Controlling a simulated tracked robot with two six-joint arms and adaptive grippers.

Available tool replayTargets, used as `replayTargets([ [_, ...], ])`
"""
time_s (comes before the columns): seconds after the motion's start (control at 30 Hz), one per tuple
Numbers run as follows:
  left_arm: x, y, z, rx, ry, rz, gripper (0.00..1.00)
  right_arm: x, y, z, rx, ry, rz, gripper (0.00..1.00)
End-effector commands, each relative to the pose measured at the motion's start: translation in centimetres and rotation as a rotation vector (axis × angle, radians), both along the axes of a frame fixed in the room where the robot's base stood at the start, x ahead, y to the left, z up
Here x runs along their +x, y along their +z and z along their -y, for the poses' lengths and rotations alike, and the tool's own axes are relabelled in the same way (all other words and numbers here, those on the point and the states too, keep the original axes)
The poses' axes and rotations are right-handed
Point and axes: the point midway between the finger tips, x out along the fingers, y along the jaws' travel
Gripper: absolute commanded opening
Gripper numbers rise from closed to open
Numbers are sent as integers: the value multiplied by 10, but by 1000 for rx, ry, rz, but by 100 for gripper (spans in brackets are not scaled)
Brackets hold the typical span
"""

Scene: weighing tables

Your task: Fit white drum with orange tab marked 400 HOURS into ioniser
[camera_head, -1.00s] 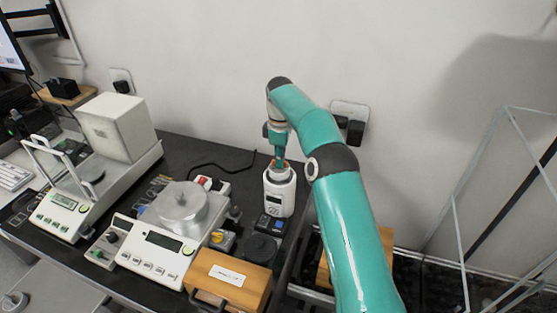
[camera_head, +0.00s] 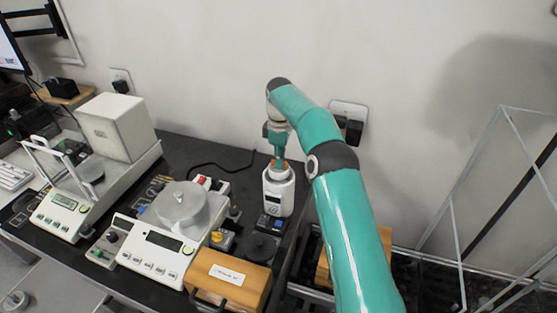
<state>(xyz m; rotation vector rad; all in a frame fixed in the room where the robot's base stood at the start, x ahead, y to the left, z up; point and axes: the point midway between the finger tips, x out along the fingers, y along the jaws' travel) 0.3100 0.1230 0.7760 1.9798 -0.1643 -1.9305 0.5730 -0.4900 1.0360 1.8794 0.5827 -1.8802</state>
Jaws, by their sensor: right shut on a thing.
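The white ioniser (camera_head: 279,191) stands upright on the dark table near the wall, with a small dark panel on its front. My right gripper (camera_head: 279,161) points down at the ioniser's top from straight above. A bit of orange, likely the drum's tab (camera_head: 275,163), shows between the fingertips at the ioniser's mouth. The gripper is shut on it. The white drum's body and the 400 HOURS marking cannot be made out; the fingers and the ioniser's rim hide them. My left gripper is out of view.
A balance with a round metal pan cover (camera_head: 183,206) stands left of the ioniser. A wooden box (camera_head: 228,278) with a label is at the front. A second balance (camera_head: 62,214) is further left. A black round disc (camera_head: 259,247) lies close in front of the ioniser.

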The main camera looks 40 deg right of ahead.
Motion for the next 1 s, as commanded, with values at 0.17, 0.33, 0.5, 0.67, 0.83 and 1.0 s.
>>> replayTargets([
  [0.17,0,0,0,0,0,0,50,0,0,0,0,0,0,0],
  [0.33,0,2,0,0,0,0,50,0,1,0,0,1,0,0],
  [0.5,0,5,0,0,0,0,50,1,1,-1,0,1,0,0],
  [0.67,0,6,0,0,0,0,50,1,0,-1,0,1,0,0],
  [0.83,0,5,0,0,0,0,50,1,0,-1,0,1,0,0],
  [1.0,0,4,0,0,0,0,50,1,-1,-1,0,1,0,0],
])
